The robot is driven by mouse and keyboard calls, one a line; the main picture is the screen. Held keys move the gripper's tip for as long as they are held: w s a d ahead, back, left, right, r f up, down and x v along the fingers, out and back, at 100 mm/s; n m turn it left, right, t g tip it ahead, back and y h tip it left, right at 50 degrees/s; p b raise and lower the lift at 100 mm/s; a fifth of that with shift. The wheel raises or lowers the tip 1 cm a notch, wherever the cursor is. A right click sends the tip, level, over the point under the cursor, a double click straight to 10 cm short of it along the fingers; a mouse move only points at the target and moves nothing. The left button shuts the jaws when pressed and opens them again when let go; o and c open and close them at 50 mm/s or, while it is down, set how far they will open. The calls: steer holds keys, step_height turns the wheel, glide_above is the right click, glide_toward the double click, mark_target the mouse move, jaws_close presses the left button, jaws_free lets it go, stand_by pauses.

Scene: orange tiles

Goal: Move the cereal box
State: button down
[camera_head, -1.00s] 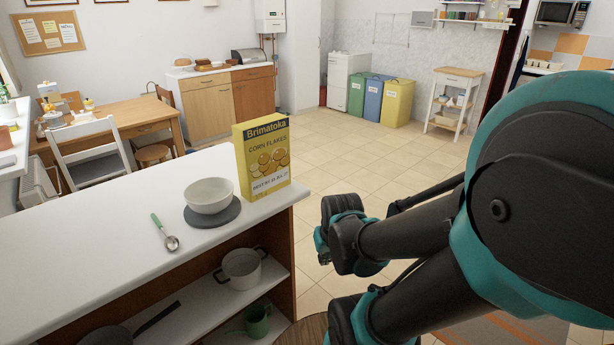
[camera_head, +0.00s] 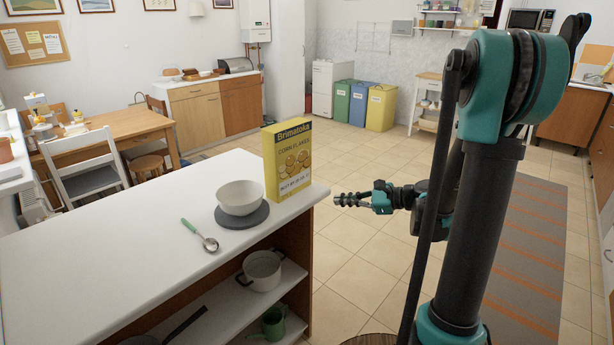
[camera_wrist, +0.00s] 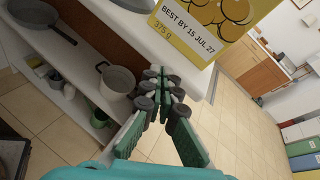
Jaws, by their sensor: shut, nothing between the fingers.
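The yellow cereal box (camera_head: 289,162) stands upright at the right end of the white counter (camera_head: 120,235). Its front reads "Brimatoka Corn Flakes". In the wrist view the lower part of the cereal box (camera_wrist: 206,28) fills the upper middle, tilted in the picture. My gripper (camera_head: 340,200) is shut and empty, to the right of the box and past the counter's end, apart from it. In the wrist view the fingertips of my gripper (camera_wrist: 160,76) meet just below the box in the picture.
A white bowl (camera_head: 240,197) on a grey round mat (camera_head: 243,218) stands left of the box. A green-handled spoon (camera_head: 200,235) lies nearby.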

mark_target(297, 173)
steer(key=w+d+r+m+y, duration=0.1)
steer(key=w+r+m+y, duration=0.2)
steer(key=w+r+m, duration=0.1)
steer(key=shift+t, duration=0.4)
steer(key=x, duration=1.3)
steer(key=shift+w+a+f, duration=0.1)
steer(key=shift+w+a, duration=0.1)
steer(key=x, duration=2.4)
steer(key=shift+s+r, duration=0.1)
steer(key=shift+r, duration=0.1)
steer(key=shift+d, duration=0.1)
